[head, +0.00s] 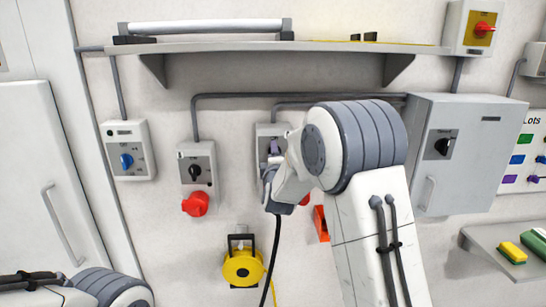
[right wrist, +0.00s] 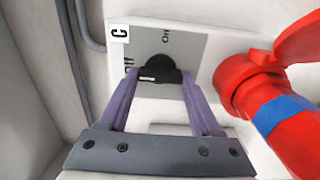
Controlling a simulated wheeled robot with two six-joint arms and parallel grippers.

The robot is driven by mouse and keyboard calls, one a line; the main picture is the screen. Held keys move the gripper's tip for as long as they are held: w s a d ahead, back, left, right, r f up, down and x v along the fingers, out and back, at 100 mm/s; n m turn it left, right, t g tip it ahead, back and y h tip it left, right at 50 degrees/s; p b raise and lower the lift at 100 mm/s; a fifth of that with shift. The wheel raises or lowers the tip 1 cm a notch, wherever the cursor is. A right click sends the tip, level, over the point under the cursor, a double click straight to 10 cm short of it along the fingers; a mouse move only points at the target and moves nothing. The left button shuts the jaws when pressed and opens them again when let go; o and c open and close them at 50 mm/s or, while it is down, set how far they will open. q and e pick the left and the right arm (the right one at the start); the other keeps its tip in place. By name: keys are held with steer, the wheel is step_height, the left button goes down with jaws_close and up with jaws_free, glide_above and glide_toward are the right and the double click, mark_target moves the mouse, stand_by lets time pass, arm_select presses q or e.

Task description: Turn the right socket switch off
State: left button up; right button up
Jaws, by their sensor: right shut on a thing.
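The right socket switch box (head: 266,131) hangs on the wall, mostly hidden behind my right arm in the head view. In the right wrist view, its grey plate (right wrist: 190,45) carries a "C" label and the words "On" and "Off". Its black knob (right wrist: 160,68) has a white mark on the picture's lower left side, near "Off". My right gripper (right wrist: 157,82) has its two purple fingers on either side of the knob and is shut on it. In the head view, the right gripper (head: 274,147) reaches the box. My left gripper is not in view.
A red socket and plug (right wrist: 255,95) sit close beside the fingers. Left of the box are a switch with red socket (head: 195,170) and a blue-knob switch (head: 125,150). A shelf (head: 330,46) is above. A grey cabinet (head: 480,150) and yellow reel (head: 243,267) are nearby.

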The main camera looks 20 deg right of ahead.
steer(key=shift+a, duration=0.1)
steer(key=o, duration=1.4)
steer(key=shift+s+a+b, duration=0.1)
steer(key=shift+s+b, duration=0.2)
steer(key=shift+s, duration=0.05)
steer(key=b+v, duration=0.3)
steer(key=v, duration=0.5)
steer(key=shift+s+a, duration=0.1)
steer(key=shift+s, duration=0.25)
steer(key=shift+s+a, duration=0.1)
steer(key=shift+s, duration=0.4)
